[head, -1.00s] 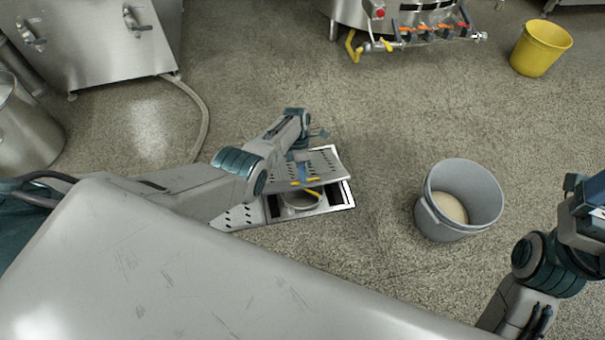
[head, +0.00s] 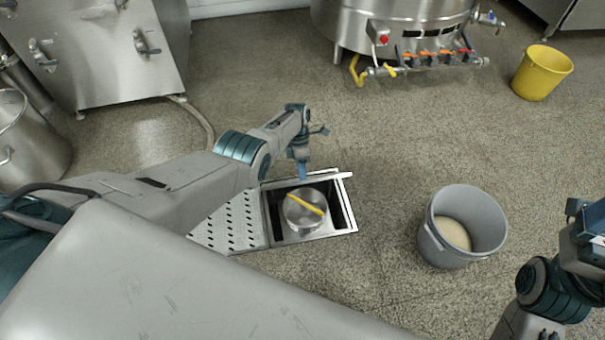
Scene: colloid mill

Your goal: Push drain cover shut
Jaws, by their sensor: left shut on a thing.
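The floor drain (head: 345,218) has an open square pit with a metal rim. A round steel strainer basket (head: 300,222) with a yellow handle (head: 305,203) sits inside it. The drain cover (head: 337,176) shows nearly edge-on as a thin metal strip along the pit's far side, raised off the opening. My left gripper (head: 303,174) reaches down at that far side and is shut on the cover; its fingertips are small and partly hidden. My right gripper (head: 573,210) is at the right edge, away from the drain, and its jaws are unclear.
A fixed perforated plate (head: 232,222) adjoins the pit on the left. A grey bucket (head: 432,247) with pale contents stands to the right. A yellow bucket (head: 541,75), a steel vessel (head: 395,20) with valves and a steel cabinet (head: 105,55) stand farther back. Floor between is clear.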

